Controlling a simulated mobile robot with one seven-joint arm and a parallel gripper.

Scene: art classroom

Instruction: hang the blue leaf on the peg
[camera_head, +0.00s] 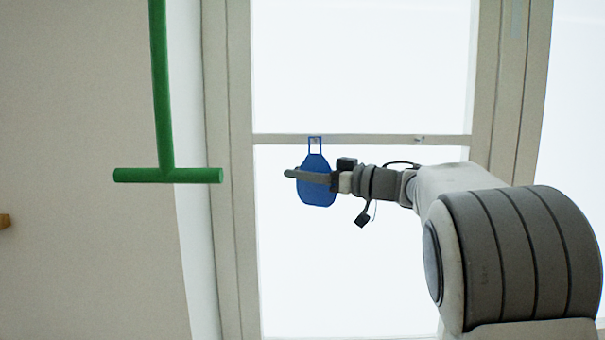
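The blue leaf (317,197) is a flat, rounded blue piece with a small rectangular loop (315,142) at its top. It hangs upright in the air, loop up. My gripper (300,175) reaches in from the right and is shut on the leaf's upper body; one finger crosses in front of it, and the other finger is hidden. A green T-shaped bar (160,100) comes down from the top left, with a horizontal crosspiece (190,176) at its lower end. The crosspiece is left of the leaf, at about the gripper's height in the picture. The leaf and crosspiece appear apart; their depth difference cannot be told.
A bright window with a pale frame (240,240) fills the background, with a horizontal bar (370,139) behind the loop. A plain beige wall (80,260) is at the left. A small brown object (4,220) shows at the left edge. The space between leaf and crosspiece looks clear.

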